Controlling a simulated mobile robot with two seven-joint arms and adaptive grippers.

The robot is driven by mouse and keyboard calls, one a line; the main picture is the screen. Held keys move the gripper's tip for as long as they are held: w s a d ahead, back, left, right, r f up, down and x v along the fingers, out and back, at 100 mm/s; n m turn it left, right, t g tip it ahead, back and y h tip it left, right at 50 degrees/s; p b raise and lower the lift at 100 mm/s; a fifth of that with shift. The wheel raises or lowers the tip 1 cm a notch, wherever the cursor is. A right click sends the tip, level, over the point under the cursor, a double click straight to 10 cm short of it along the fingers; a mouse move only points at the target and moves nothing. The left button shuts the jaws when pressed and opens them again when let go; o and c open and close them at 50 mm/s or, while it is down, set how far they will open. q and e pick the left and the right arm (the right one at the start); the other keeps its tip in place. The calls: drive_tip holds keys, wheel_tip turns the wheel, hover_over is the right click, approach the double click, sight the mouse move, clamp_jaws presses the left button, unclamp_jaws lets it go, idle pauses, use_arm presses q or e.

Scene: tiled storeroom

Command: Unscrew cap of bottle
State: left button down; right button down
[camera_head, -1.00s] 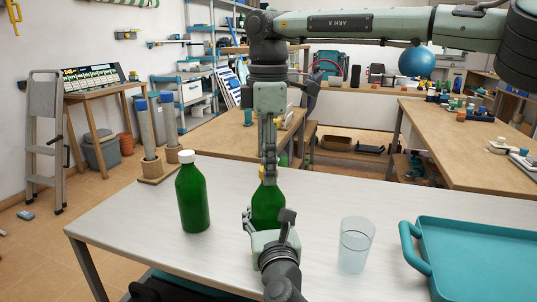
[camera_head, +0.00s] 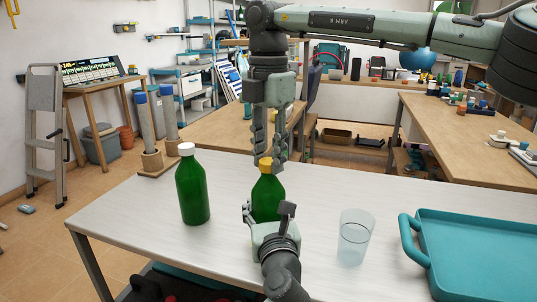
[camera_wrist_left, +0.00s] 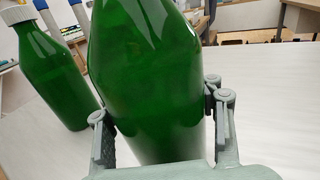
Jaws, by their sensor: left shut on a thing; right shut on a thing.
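A green bottle with a yellow-orange cap stands on the grey-white table; its green body (camera_head: 267,192) fills the middle of the left wrist view (camera_wrist_left: 150,75). My left gripper (camera_head: 268,214) is shut around the lower body of this bottle, one finger on each side in the left wrist view (camera_wrist_left: 160,118). My right gripper (camera_head: 267,157) points straight down from above, its two fingers shut on the yellow-orange cap (camera_head: 265,163). The cap sits at the bottle's neck; whether it is loose cannot be told. A second green bottle (camera_head: 193,190) with a white cap stands upright to the left, untouched.
A clear cup (camera_head: 354,238) stands right of the held bottle. A teal tray (camera_head: 425,262) with a raised handle lies at the table's right. The table (camera_head: 135,205) is bare at the left. Wooden benches stand behind.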

drive_tip(key=n, duration=2.5)
drive_tip(key=shift+n, duration=0.3)
drive_tip(key=n, duration=0.9)
drive_tip(key=shift+n, duration=0.4)
drive_tip(key=n, duration=0.5)
drive_tip(key=shift+r, duration=0.1)
drive_tip(key=n, duration=0.5)
